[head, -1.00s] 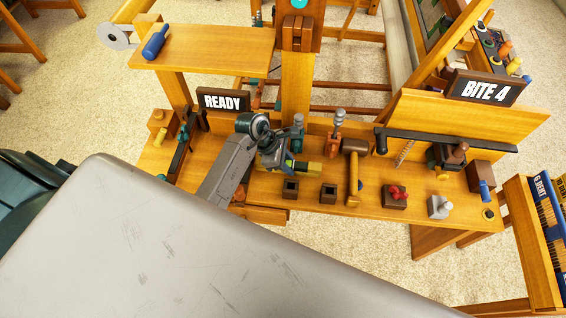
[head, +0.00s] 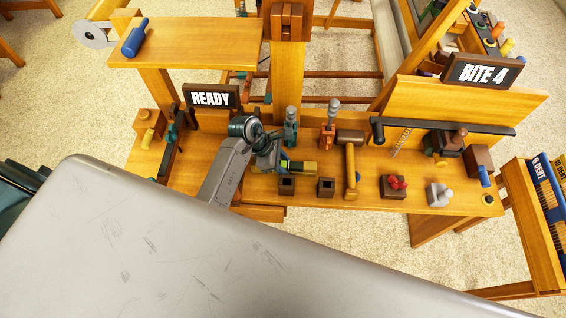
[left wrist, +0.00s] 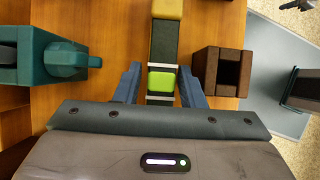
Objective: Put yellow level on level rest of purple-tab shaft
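The yellow level (head: 303,167), yellow and dark with a green vial, lies on the wooden bench, left of the mallet. In the left wrist view its dark body and green vial (left wrist: 161,82) run between the two blue fingers of my left gripper (left wrist: 159,88). The fingers are apart, with a gap on each side of the level. In the head view my left gripper (head: 268,158) is over the level's left end and partly hides it. My right gripper is not in view. I cannot make out the purple-tab shaft or its level rest clearly.
Two dark square sockets (head: 287,186) (head: 326,187) stand in front of the level. The mallet (head: 350,170) is to the right. Upright tools with grey tops (head: 290,128) (head: 330,123) stand behind. A teal clamp-like part (left wrist: 62,60) is left of the gripper in the wrist view.

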